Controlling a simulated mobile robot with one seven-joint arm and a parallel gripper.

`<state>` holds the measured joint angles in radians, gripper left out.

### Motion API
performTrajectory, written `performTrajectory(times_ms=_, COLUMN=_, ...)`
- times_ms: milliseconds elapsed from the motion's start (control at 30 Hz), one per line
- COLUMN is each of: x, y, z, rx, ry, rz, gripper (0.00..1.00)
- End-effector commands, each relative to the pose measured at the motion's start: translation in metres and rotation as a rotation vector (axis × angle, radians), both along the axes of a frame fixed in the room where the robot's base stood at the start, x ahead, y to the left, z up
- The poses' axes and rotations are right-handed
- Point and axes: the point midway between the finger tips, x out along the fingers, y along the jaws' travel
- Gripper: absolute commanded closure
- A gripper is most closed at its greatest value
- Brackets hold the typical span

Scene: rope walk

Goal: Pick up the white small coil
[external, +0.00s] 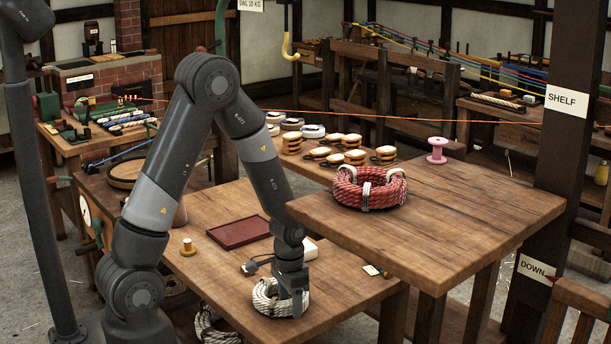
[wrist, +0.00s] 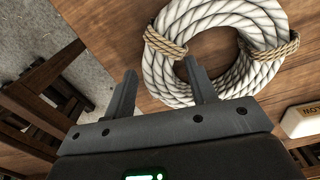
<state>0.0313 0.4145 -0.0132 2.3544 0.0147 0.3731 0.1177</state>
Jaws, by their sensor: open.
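The white small coil (external: 262,299) lies flat on the lower wooden table, near its front edge. In the wrist view the white coil (wrist: 162,78) is a thick rope ring with two tan bindings. My gripper (external: 291,300) points down at the coil's right side and hides part of it. In the wrist view my gripper (wrist: 159,68) is open, one finger outside the ring and the other by its central hole. A side of the ring shows between the fingers. I cannot tell how far down the fingertips reach.
A raised wooden top (external: 470,215) at the right carries a red coil (external: 345,193) and a pink spool (external: 437,152). A red tray (external: 240,232) and a brass-coloured spool (external: 188,247) stand on the lower table. A white block (wrist: 302,121) lies beside the coil.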

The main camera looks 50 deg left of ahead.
Motion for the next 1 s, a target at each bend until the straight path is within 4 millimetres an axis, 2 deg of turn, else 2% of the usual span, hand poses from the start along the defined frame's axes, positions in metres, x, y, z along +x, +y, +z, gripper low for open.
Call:
performTrajectory(times_ms=133, x=-0.0003, y=0.0001, z=-0.0095, rx=0.000, ry=0.001, rz=0.000, gripper=0.48)
performTrajectory(times_ms=400, x=0.0000, y=0.0001, z=-0.0101, rx=0.000, ry=0.000, rz=0.000, gripper=0.50)
performTrajectory(times_ms=1000, x=0.0000, y=-0.0001, z=-0.0099, rx=0.000, ry=0.000, rz=0.000, gripper=0.99)
